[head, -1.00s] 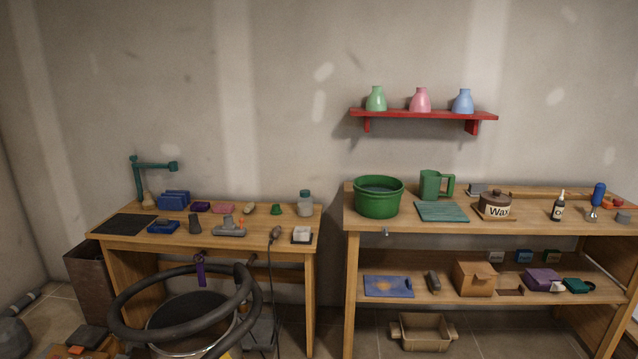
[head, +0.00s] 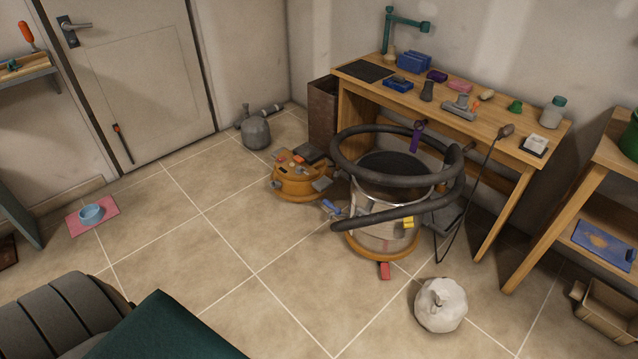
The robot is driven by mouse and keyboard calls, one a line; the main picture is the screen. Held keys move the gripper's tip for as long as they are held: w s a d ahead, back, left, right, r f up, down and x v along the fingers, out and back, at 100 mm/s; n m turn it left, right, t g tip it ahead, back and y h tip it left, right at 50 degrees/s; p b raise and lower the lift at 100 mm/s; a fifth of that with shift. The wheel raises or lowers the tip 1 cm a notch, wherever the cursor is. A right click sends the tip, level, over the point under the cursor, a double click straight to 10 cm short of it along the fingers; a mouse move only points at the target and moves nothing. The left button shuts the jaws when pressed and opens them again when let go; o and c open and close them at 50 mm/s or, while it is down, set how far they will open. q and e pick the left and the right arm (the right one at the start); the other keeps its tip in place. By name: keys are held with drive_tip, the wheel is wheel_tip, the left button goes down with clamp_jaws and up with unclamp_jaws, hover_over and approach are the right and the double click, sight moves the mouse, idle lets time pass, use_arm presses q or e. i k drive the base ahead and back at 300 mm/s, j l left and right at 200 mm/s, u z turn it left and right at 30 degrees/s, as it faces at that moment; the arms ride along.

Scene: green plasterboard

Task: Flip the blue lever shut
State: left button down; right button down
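The blue lever (head: 331,208) is small in the head view and sits at the left side of a metal vacuum drum (head: 380,226) on the floor. It appears to stick outward from the drum's side; its exact angle is too small to tell. A yellow lever (head: 409,222) is on the drum's front right side, and a red one (head: 384,270) is low at its front. A thick dark hose (head: 352,163) loops around the open top of the drum. Neither of my grippers is in view.
An orange vacuum head (head: 299,182) lies on the floor left of the drum. A tied white bag (head: 441,305) stands in front right. The workbench (head: 460,134) is behind. A pink mat with a blue bowl (head: 91,213) lies far left. Open tile floor spans the middle left.

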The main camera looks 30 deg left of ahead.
sight(328, 203)
drive_tip(key=u, duration=0.95)
drive_tip(key=i+j+u, duration=0.15)
drive_tip(key=i, duration=0.2)
drive_tip(key=i+j+u, duration=0.15)
drive_tip(key=i, duration=0.25)
drive_tip(key=j, duration=0.1)
